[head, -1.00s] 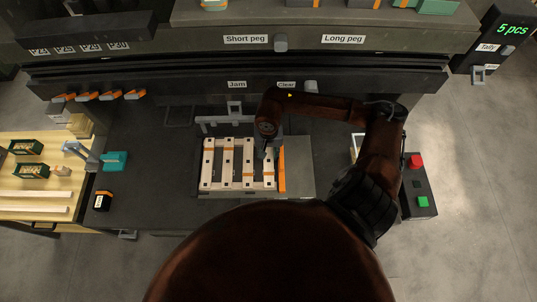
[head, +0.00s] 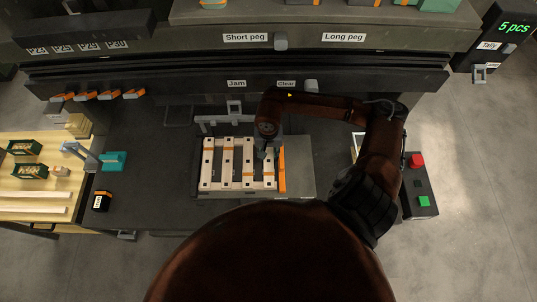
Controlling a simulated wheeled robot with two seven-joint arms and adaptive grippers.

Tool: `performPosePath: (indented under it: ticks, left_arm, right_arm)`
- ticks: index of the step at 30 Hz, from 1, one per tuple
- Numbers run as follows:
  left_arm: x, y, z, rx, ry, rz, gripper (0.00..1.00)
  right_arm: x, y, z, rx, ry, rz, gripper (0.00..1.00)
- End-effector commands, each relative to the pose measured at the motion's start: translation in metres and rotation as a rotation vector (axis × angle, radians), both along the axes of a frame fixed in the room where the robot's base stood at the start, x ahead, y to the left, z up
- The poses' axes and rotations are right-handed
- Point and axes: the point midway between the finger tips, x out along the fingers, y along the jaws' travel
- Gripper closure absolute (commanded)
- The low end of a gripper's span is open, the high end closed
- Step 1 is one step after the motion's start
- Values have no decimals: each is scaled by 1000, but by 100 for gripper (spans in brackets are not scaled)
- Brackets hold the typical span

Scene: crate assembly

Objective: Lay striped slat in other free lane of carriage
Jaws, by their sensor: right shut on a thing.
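The carriage (head: 300,180) is a grey plate on the dark bench, with a pale wooden slatted frame on its left part. Several slats lie upright in the picture across that frame, with dark gaps between them. One slat with orange bands (head: 248,165) lies right of the middle. The striped slat (head: 268,178) is at the frame's right side. My right gripper (head: 267,151) points down over this slat's far end and is shut on it. The fingertips are partly hidden by the wrist. I cannot tell whether the slat rests fully. My left gripper is not in view.
An orange strip (head: 282,170) stands just right of the frame. A grey bracket (head: 234,112) is behind it. A side table (head: 35,190) with slats and boxes is at the left. A button box (head: 418,185) is at the right.

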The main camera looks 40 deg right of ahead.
Motion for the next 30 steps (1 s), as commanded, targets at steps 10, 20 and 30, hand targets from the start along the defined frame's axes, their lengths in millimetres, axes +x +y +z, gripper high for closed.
performPosePath:
  ticks: [10,20,30]
  left_arm:
    - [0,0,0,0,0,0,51]
    - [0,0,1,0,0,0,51]
    - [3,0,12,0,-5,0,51]
  right_arm:
    - [-1,0,0,-1,2,0,51]
    - [0,0,1,-2,1,0,51]
    - [0,0,27,-1,-1,1,51]
